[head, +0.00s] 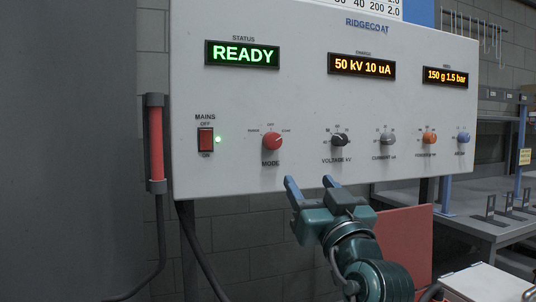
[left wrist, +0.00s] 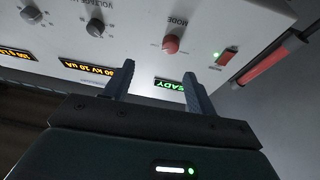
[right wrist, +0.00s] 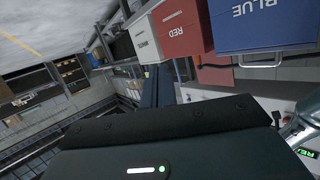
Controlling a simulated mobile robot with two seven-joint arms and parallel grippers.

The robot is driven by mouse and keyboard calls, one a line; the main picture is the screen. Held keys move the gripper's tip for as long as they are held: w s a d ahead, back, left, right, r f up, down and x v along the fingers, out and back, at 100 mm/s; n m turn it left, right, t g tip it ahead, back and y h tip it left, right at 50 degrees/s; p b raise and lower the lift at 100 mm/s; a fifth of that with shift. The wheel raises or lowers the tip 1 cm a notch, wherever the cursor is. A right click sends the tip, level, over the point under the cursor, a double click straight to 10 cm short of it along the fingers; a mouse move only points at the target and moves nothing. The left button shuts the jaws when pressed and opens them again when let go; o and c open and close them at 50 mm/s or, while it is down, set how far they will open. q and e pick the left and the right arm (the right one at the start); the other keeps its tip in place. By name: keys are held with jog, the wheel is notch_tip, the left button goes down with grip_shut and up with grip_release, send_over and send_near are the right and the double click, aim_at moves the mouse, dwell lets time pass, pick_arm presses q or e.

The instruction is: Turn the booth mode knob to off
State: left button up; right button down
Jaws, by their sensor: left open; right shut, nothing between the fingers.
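The red mode knob (head: 271,141) is on the pale control panel (head: 300,100), right of the mains switch (head: 205,140). Its pointer appears to lean to the upper right, but it is too small to be sure. In the left wrist view, the knob (left wrist: 171,44) lies beyond the fingers and apart from them. My left gripper (head: 309,182) is open and empty, below and right of the knob. Its fingers also frame the left wrist view (left wrist: 157,77). My right gripper (right wrist: 158,72) is shut and empty, away from the knob, with boxes beyond it.
Voltage (head: 338,140), current (head: 387,140) and other knobs continue rightward along the panel. The status display (head: 242,54) reads READY. A red-barred handle (head: 156,144) stands at the panel's left edge. Blue (right wrist: 260,25) and red (right wrist: 183,28) labelled boxes show in the right wrist view.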

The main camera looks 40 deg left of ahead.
pick_arm(q)
jog(key=s+a+n+g, duration=0.1)
jog(key=p, duration=0.2)
send_near(275, 145)
jog(key=shift+y, duration=0.4)
jog(key=p+x, duration=0.1)
jog(key=x, duration=0.7)
jog(key=shift+w+a, duration=0.2)
jog(key=shift+a, duration=0.1)
pick_arm(e)
jog(key=shift+w+a+r+g, duration=0.3)
jog(key=shift+a+r, duration=0.05)
jog(key=shift+a, duration=0.15)
jog(key=shift+f, duration=0.1)
pick_arm(q)
jog(key=shift+c, duration=0.8)
jog(key=c, duration=0.8)
jog(key=shift+f, duration=0.1)
jog(key=shift+c, duration=0.2)
jog(key=shift+n, duration=0.3)
pick_arm(e)
jog(key=shift+f, duration=0.1)
